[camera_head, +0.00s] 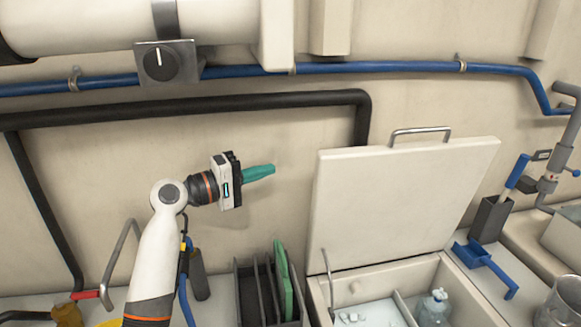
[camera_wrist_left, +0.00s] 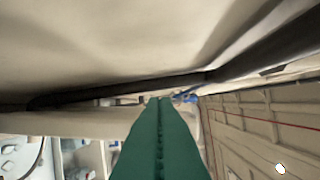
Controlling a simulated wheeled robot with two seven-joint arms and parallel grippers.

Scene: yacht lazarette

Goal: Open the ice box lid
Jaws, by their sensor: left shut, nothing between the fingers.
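The ice box lid (camera_head: 400,195) is a cream panel with a metal bar handle (camera_head: 419,132) on its top edge. It stands raised, leaning back toward the wall behind the ice box (camera_head: 438,270). The box is open, and a clear bottle (camera_head: 434,306) and small white pieces show inside. My left gripper (camera_head: 272,169) has green fingers, shut with nothing between them. It is left of the lid, apart from it, and points right. In the left wrist view the shut fingers (camera_wrist_left: 160,104) fill the lower middle. My right gripper is not in view.
A dark rack (camera_head: 243,290) with a green board (camera_head: 283,280) stands left of the box. A blue-handled tool (camera_head: 487,266) and a dark holder (camera_head: 490,218) are at right, near a glass (camera_head: 559,302). Blue and black pipes run along the wall.

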